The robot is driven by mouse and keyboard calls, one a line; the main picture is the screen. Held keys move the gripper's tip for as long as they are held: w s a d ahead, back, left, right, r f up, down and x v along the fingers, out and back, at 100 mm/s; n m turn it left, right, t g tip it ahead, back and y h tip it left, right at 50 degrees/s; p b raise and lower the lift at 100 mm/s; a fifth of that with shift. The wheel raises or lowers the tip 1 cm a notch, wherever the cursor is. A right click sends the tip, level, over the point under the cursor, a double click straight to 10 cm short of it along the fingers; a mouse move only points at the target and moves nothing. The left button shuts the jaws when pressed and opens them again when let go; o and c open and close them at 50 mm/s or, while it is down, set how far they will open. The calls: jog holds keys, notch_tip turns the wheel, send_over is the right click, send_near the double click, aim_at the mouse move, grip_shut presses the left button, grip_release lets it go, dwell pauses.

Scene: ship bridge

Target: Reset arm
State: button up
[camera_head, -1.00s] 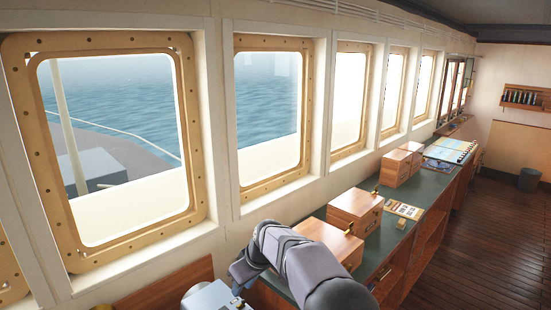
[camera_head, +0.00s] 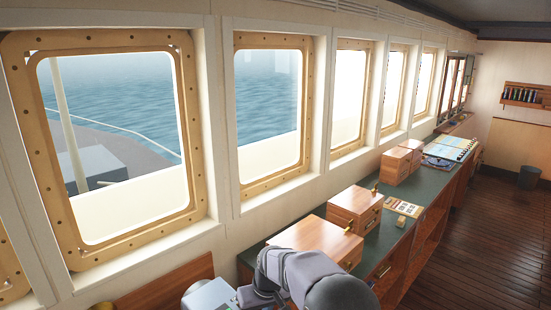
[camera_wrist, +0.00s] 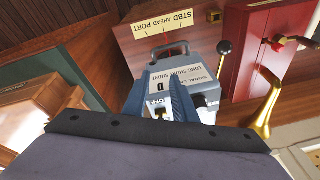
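My arm (camera_head: 310,278) shows at the bottom of the head view, folded in front of the counter, with its end low at the picture's edge. My gripper's fingers cannot be made out there. In the wrist view my gripper's grey-purple body with a dark front edge (camera_wrist: 160,145) fills the bottom. Beyond it is a blue-grey device (camera_wrist: 180,72) with a white lettered label and a handle on top. Narrow blue upright parts stand in front of the device; I cannot tell whether they are fingers or part of it. No held object can be made out.
A box with a "STBD AHEAD PORT" plate (camera_wrist: 160,28), a red box (camera_wrist: 258,45) and a brass lever (camera_wrist: 266,105) are close by in the wrist view. Wooden boxes (camera_head: 318,238) stand on the green counter (camera_head: 385,237) under the windows.

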jog(key=s+d+f+m+b, duration=0.1)
jog(key=s+d+b, duration=0.1)
jog(key=s+d, duration=0.4)
jog(key=s+d+f+m+g+h+b, duration=0.1)
jog(key=s+d+m+b, duration=0.1)
jog(key=s+d, duration=0.5)
jog(key=s+d+f+m+h+b, duration=0.1)
jog(key=s+d, duration=0.6)
jog(key=s, duration=0.8)
jog(key=shift+s+f+m+g+b, duration=0.2)
jog(key=shift+f+m+g+b, duration=0.15)
jog(key=shift+f+b, duration=0.45)
jog(key=shift+r, duration=0.2)
